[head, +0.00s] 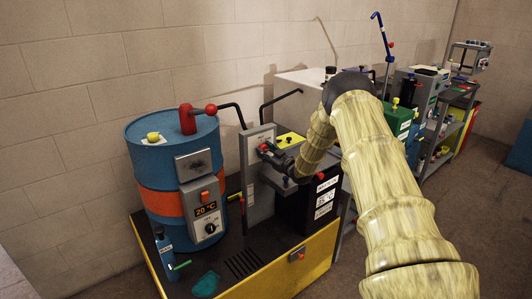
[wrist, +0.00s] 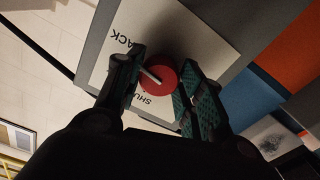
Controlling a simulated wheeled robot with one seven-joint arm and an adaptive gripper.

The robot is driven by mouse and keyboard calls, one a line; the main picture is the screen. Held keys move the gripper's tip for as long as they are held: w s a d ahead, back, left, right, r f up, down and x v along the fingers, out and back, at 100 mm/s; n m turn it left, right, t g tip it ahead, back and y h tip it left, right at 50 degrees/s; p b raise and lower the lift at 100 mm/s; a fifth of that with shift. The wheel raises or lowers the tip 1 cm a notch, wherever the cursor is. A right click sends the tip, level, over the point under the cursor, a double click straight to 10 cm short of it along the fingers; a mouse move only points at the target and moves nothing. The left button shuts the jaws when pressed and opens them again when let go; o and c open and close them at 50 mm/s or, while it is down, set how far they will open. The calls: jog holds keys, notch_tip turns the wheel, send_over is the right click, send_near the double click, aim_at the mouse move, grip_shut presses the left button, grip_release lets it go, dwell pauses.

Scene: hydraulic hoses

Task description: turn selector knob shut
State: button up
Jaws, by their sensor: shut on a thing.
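The selector knob (wrist: 159,78) is round and red with a white pointer line, and sits on a pale label plate (wrist: 115,76). The plate shows parts of words, "SHU" and "ACK", upside down in the wrist view. The pointer slants from upper left to lower right; which end is the tip is not clear. My gripper (wrist: 164,66) is shut on the knob, one dark, green-padded finger on each side. The fingers cover part of the lettering. In the head view my gripper (head: 268,152) is at the grey upright panel (head: 258,138), and the knob is mostly hidden.
A blue and orange drum (head: 160,200) with a temperature box (head: 205,210) stands left of the panel. A black box (head: 323,205) stands close under my arm. A yellow-edged platform (head: 300,262) bears them. Hoses (head: 280,98) arch behind.

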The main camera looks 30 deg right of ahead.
jog(key=shift+f, duration=0.1)
jog(key=n+b, duration=0.4)
jog(key=shift+f+n, duration=0.1)
jog(key=shift+n, duration=0.2)
jog(key=n+b, duration=0.4)
jog(key=n, duration=0.1)
jog(key=n+b, duration=0.5)
jog(key=shift+f+n, duration=0.1)
jog(key=shift+n, duration=0.3)
jog(key=n+b, duration=0.4)
jog(key=shift+r+n, duration=0.2)
jog(key=shift+n, duration=0.1)
jog(key=o, duration=1)
jog(key=shift+r, duration=0.1)
